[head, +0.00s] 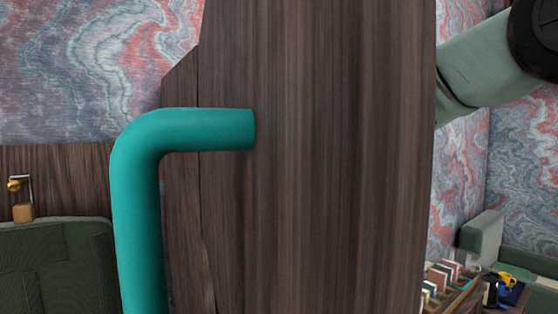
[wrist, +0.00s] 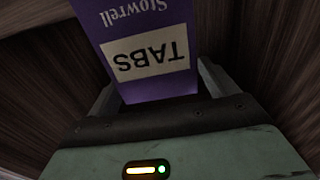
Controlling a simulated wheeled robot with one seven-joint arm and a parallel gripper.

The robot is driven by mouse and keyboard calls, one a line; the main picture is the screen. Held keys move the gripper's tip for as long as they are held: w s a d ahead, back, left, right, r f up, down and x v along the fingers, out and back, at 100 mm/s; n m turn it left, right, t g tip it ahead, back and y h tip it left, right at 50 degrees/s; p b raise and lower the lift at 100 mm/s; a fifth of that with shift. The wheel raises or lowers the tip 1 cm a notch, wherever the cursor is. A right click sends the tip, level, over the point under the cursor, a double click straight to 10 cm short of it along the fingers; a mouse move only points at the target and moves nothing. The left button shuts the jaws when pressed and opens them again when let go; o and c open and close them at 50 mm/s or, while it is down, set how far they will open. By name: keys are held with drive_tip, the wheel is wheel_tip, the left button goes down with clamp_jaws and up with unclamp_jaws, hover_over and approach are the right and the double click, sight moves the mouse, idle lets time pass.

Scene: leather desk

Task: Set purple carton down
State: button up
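The purple carton (wrist: 150,22) shows in the wrist view with a white label reading "TABS" and the word "Stowrell", both upside down in the picture. My gripper (wrist: 160,84) has one finger on each side of the carton and is shut on it. Dark wood surfaces lie close on both sides around it. What is under the carton cannot be seen. In the head view my gripper and the carton are hidden behind a large dark wood panel (head: 320,180); only part of my arm shows at the upper right.
A thick teal handle (head: 138,200) is on the wood panel in front of the head camera. A green padded seat or cushion (head: 60,265) is at lower left. At lower right, a wooden holder (head: 465,295) has several small boxes, near a blue item (head: 510,292).

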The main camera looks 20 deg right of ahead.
drive_tip(key=shift+r, duration=0.1)
drive_tip(key=b+v, duration=0.5)
drive_tip(key=v, duration=0.7)
drive_tip(key=s+a+f+g+h, duration=0.1)
drive_tip(key=s+a+f+g, duration=0.25)
drive_tip(key=f, duration=0.35)
drive_tip(key=s+a+f+n+g, duration=0.1)
drive_tip(key=s+a+f+g, duration=0.25)
drive_tip(key=f, duration=0.45)
drive_tip(key=s+a+f+g+h, duration=0.1)
drive_tip(key=s+a+f+g, duration=0.2)
drive_tip(key=f, duration=0.4)
drive_tip(key=s+f+n+g+h, duration=0.1)
drive_tip(key=s+f+g, duration=0.2)
drive_tip(key=s+f, duration=0.3)
drive_tip(key=s+f+n+g+h, duration=0.2)
drive_tip(key=s+f+g, duration=0.2)
drive_tip(key=s, duration=1.1)
wheel_tip(320, 180, down, 2)
